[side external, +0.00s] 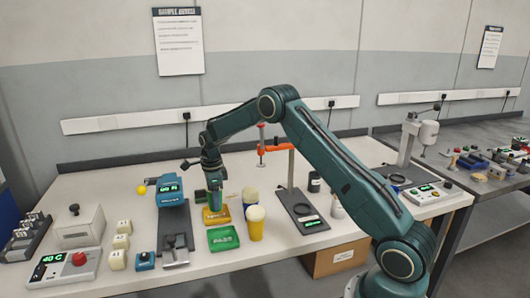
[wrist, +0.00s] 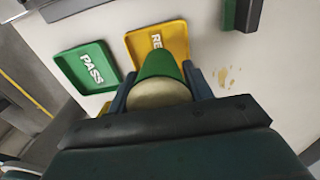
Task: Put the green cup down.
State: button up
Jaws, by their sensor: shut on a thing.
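The green cup (wrist: 160,66) is between the fingers of my gripper (wrist: 165,85) in the wrist view, with a pale round top facing the camera. My gripper is shut on it. In the side view my gripper (side external: 213,188) points down and holds the green cup (side external: 215,198) over or at the yellow tray (side external: 209,220). I cannot tell whether the cup touches the tray. The yellow tray (wrist: 177,36) shows letters "RE", the rest hidden by the cup. The green tray (side external: 223,238) marked "PASS" lies beside it, empty, and also shows in the wrist view (wrist: 72,58).
A blue device (side external: 172,192) stands close on the left. A stand with an orange arm (side external: 291,178) is at right.

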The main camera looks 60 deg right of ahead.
jog(key=shift+f, duration=1.4)
jog(key=shift+f, duration=0.1)
jog(key=o, duration=1.1)
notch_tip(320, 180, up, 12)
jog(key=shift+r, duration=0.15)
